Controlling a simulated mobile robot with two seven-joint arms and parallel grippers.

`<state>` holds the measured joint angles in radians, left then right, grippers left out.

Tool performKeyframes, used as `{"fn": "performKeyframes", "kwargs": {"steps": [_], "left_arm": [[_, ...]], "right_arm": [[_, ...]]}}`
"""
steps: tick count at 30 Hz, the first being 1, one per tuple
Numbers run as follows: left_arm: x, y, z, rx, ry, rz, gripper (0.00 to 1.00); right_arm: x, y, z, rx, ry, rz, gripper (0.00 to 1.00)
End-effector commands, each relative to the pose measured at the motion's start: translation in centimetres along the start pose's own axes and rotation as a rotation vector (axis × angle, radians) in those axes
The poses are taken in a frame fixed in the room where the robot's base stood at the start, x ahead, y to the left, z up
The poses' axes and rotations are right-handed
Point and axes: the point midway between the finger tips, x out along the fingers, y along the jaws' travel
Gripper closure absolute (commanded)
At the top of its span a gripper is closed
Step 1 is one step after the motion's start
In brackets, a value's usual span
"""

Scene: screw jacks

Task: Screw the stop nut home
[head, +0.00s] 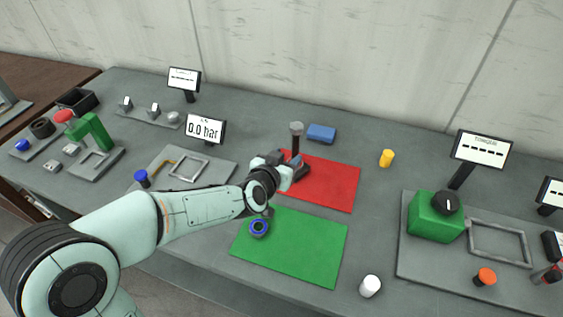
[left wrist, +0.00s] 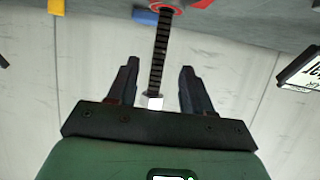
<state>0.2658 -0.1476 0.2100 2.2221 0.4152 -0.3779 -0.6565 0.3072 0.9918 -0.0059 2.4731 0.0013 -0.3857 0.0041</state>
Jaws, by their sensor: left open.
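A dark threaded rod (head: 296,143) stands upright near the back edge of the red mat (head: 335,186), with a grey cap-like piece (head: 296,127) at its top. In the left wrist view the rod (left wrist: 161,50) has a pale nut-like piece (left wrist: 152,101) at its free end and a red ring (left wrist: 165,7) at its foot. I take the pale piece to be the stop nut. My left gripper (head: 296,167) is at the rod; in its wrist view the fingers (left wrist: 158,66) are apart, one on each side of the rod, with visible gaps. My right gripper is not in view.
A blue ring (head: 258,228) lies on the green mat (head: 300,257). A blue block (head: 321,133) and a yellow cylinder (head: 386,158) stand behind and right. A white cylinder (head: 370,286) stands near the front. A green box with a knob (head: 435,218) is at right.

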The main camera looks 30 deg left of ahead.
Motion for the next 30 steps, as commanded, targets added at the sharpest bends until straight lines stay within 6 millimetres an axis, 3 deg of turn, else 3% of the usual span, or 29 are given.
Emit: {"fn": "performKeyframes", "kwargs": {"steps": [3,8,30], "left_arm": [[-1.7,0.0,-0.1,-0.001,0.000,0.000,0.50],[-2.7,0.0,0.0,-0.001,-0.001,0.000,0.50],[-2.8,0.0,0.0,0.000,-0.001,0.000,0.50]], "right_arm": [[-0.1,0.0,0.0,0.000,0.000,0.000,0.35],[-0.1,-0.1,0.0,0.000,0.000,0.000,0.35],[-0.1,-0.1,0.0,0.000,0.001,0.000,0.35]]}}
